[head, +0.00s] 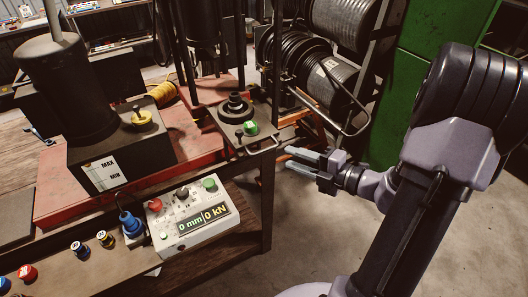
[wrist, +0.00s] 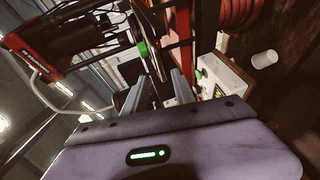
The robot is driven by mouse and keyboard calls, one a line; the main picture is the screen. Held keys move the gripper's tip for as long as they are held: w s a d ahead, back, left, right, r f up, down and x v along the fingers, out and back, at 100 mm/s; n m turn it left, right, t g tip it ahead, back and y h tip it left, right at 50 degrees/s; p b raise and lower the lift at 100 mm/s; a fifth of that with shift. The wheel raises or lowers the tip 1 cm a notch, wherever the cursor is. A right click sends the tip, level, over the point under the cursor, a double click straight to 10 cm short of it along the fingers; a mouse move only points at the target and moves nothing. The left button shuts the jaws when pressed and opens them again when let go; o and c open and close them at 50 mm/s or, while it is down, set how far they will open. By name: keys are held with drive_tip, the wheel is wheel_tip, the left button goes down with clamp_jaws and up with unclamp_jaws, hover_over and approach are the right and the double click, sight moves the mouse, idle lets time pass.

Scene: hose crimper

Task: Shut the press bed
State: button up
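The press bed (head: 262,142) is a dark plate jutting forward from the press, with a stepped black round piece (head: 235,108) on it. A green knob (head: 250,128) and a small black ball-ended lever (head: 238,133) sit near its front edge. A green knob also shows in the wrist view (wrist: 142,49), beyond the fingers. My gripper (head: 296,158) is to the right of and below the bed's front corner, pointing left, apart from it. In the wrist view my gripper's fingers (wrist: 158,92) are spread with nothing seen between them.
A control box (head: 192,214) reading 0 mm and 0 kN stands on the bench's front shelf. A dark pump tank (head: 100,150) with a yellow cap is at the left. Hose reels (head: 300,65) and a bent metal rail (head: 340,122) lie behind my gripper. The floor (head: 300,225) is clear.

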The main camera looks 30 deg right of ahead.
sight(268, 150)
drive_tip(key=b+x, duration=0.1)
drive_tip(key=x, duration=0.8)
drive_tip(key=shift+w+a+b, duration=0.15)
drive_tip(key=shift+a+b, duration=0.05)
drive_tip(key=shift+b, duration=0.15)
clamp_jaws()
idle(0.8)
